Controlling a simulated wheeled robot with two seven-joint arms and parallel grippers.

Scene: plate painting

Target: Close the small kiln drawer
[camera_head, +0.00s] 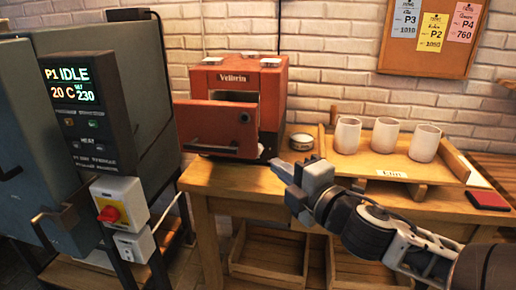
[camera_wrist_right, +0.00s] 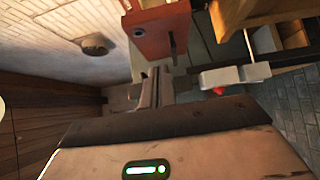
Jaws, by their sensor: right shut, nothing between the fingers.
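The small kiln (camera_head: 270,85) is an orange-red box labelled on top, standing on the wooden table. In the right wrist view the shut fingers (camera_wrist_right: 156,82) point at a red kiln part (camera_wrist_right: 158,35). My left gripper is not in view.
A large grey kiln with a control panel (camera_head: 88,115) and red switch (camera_head: 109,214) stands at left. A round tin (camera_head: 302,141) sits right of the small kiln. A wooden tray (camera_head: 455,170) holds three white cups (camera_head: 384,135). A red pad (camera_head: 487,200) lies at right.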

